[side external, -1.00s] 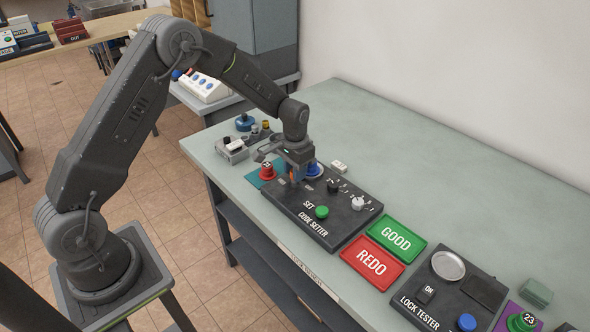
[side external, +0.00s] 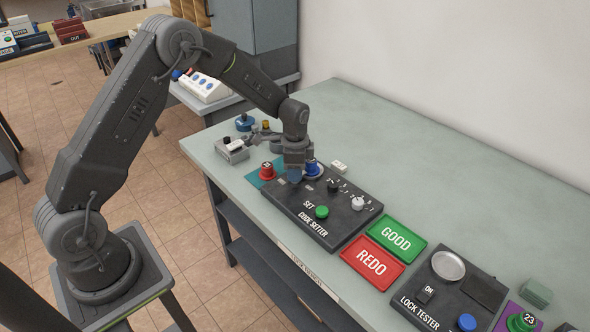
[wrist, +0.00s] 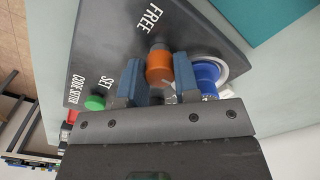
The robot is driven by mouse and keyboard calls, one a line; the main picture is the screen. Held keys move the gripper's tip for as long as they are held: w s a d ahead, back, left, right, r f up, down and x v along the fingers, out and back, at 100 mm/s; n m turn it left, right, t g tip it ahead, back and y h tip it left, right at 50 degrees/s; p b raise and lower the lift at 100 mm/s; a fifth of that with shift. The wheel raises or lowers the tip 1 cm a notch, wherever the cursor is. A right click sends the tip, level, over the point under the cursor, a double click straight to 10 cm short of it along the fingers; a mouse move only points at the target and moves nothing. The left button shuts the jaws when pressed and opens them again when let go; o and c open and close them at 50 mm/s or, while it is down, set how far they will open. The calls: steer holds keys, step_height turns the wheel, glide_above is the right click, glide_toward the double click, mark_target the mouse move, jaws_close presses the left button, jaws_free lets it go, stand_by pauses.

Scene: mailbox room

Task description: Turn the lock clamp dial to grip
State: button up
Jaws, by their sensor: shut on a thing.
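The code setter (side external: 299,209) is a dark box on the green-grey bench. In the wrist view, the orange clamp dial (wrist: 159,67) sits between the blue finger pads of my gripper (wrist: 159,84), which is shut on it. The word FREE (wrist: 150,18) is printed beyond the dial. The dial's pointer and the grip label are not readable. In the side view, my gripper (side external: 295,176) is low over the box's far left end and hides the dial. A blue lock piece (wrist: 206,76) sits in a pale ring right beside the dial.
GOOD (side external: 396,237) and REDO (side external: 371,262) pads lie to the right.

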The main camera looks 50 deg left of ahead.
stand_by(0.3)
steer(key=o, duration=0.9)
steer(key=shift+o, duration=0.2)
step_height(320, 180, up, 14)
stand_by(0.3)
